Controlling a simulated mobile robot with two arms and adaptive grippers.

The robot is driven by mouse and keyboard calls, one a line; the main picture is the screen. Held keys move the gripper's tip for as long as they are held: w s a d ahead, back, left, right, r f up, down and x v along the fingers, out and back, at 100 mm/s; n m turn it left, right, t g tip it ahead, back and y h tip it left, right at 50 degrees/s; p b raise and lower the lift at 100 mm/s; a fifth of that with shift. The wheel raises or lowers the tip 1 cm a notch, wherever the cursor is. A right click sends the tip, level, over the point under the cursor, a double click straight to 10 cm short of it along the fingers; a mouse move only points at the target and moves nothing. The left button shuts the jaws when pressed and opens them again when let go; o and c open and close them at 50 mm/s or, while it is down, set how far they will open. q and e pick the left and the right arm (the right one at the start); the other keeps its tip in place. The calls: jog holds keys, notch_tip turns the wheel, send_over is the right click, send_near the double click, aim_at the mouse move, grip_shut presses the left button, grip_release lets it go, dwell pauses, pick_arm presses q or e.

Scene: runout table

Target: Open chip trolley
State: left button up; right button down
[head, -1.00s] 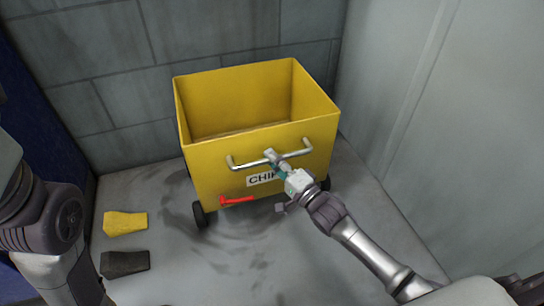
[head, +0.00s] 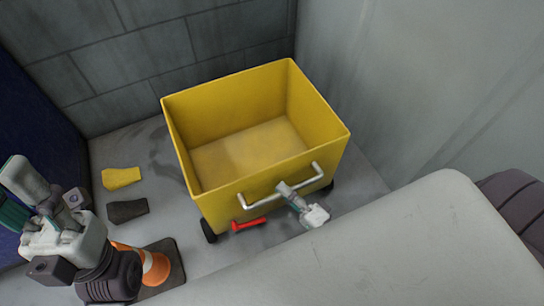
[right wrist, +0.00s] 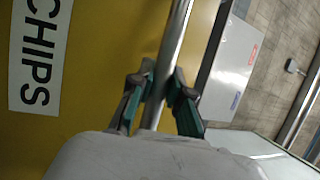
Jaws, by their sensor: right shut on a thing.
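The yellow chip trolley (head: 200,195) is an open-topped box on dark wheels, standing upright, and it looks empty. A silver bar handle (head: 262,200) runs across its front. My right gripper (head: 285,190) is shut on this handle near its middle. In the right wrist view the fingers (right wrist: 158,88) close on both sides of the silver bar (right wrist: 178,35), next to the black-on-white CHIPS label (right wrist: 40,55). A red lever (head: 248,226) sits low on the front. My left gripper (head: 22,195) is at the far left, away from the trolley; its fingertips are unclear.
A yellow wedge (head: 121,178) and a dark wedge (head: 127,210) lie on the floor left of the trolley. Grey walls (head: 150,45) close off the back and right, and a dark blue panel (head: 35,130) the left.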

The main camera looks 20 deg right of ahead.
jog(key=s+p, duration=0.1)
jog(key=s, duration=0.4)
jog(key=shift+s+d, duration=0.1)
jog(key=shift+s, duration=0.3)
jog(key=c, duration=1.1)
grip_release()
jog(key=v, duration=1.2)
